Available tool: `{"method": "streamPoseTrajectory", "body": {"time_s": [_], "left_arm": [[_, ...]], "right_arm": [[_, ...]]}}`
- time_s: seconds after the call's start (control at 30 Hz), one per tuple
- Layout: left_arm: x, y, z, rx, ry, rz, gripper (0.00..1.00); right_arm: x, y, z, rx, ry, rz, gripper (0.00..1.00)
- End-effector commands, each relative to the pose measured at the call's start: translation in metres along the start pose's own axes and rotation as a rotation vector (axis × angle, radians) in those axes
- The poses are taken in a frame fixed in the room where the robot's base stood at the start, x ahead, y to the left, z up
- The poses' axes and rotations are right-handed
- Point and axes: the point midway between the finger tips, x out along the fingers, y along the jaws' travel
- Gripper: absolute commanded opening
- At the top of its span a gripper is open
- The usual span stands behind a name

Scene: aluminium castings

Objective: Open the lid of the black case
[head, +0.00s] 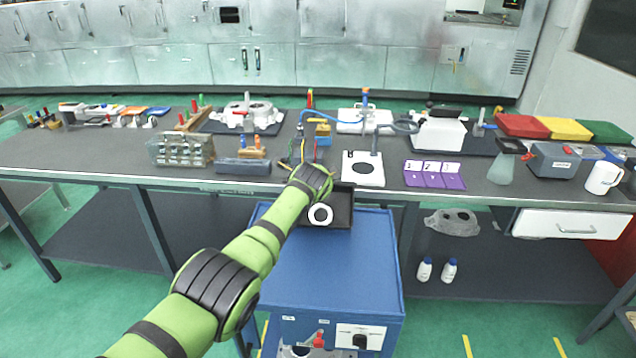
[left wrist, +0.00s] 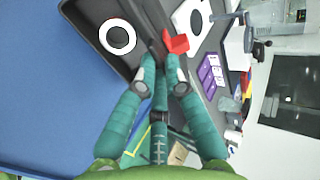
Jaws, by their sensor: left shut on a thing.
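The black case (head: 343,206) sits at the back of the blue cabinet top, against the workbench. Its inside shows, with a white ring (head: 320,214) in it; the left wrist view also shows the case (left wrist: 88,30) and the ring (left wrist: 117,36). The lid (left wrist: 155,28) looks like a dark panel standing up along one side of the case, with a red tab (left wrist: 176,43) by it. My left gripper (left wrist: 160,62) is shut on the lid at its edge. In the head view my wrist hides the fingers and much of the lid. My right gripper is in neither view.
The blue cabinet top (head: 325,260) is clear in front of the case. On the workbench (head: 250,185) behind stand a white plate with a dark disc (head: 362,169), purple cards (head: 433,175) and a grey block (head: 243,167). A wooden-handled fixture is near the block.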

Motion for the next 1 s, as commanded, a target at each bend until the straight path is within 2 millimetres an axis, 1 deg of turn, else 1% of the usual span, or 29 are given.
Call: {"method": "streamPoseTrajectory", "body": {"time_s": [0.03,0.87,0.9,0.93,0.97,1.0], "left_arm": [[0.0008,0.0025,0.0010,0.000,-0.002,0.005,0.00],[0.0009,0.0024,0.0016,0.000,-0.003,0.005,0.00],[0.0009,0.0023,0.0015,0.000,-0.003,0.005,0.19],[0.0008,0.0022,0.0015,0.000,-0.003,0.004,0.31],[0.0008,0.0021,0.0014,0.000,-0.003,0.004,0.36],[0.0007,0.0019,0.0013,0.000,-0.003,0.004,0.36]], "right_arm": [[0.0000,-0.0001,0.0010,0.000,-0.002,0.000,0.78],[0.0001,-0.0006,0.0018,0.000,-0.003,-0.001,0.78],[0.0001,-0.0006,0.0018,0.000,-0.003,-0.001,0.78],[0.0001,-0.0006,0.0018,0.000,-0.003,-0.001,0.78],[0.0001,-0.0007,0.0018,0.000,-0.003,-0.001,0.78],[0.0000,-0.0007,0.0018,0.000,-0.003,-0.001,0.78]]}}
